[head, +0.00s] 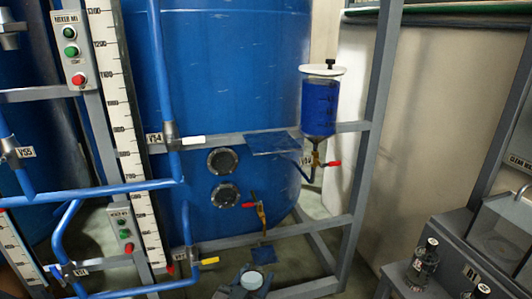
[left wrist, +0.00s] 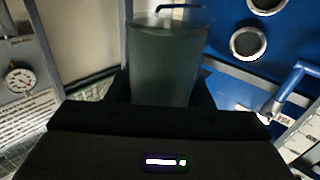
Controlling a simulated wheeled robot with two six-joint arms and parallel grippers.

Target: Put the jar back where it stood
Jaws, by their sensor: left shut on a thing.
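The jar (head: 252,280) shows at the bottom middle of the head view as a small round pale top between my gripper's fingers. In the left wrist view the jar (left wrist: 165,65) is a dark grey-green, see-through cylinder, upright between the dark fingers. My left gripper (head: 246,288) is shut on it; it also shows in the left wrist view (left wrist: 164,92). The jar's lower part is hidden by the gripper. A small blue plate (head: 263,254) lies just above the jar in the head view, under a brass drain valve (head: 261,214). My right gripper is not in view.
A large blue tank (head: 225,75) stands behind a grey frame (head: 349,225). A glass vessel of blue liquid (head: 319,108) with a red-handled valve (head: 330,163) hangs at the right, near a blue shelf (head: 272,143). A dark bottle (head: 424,263) stands on a grey bench at lower right.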

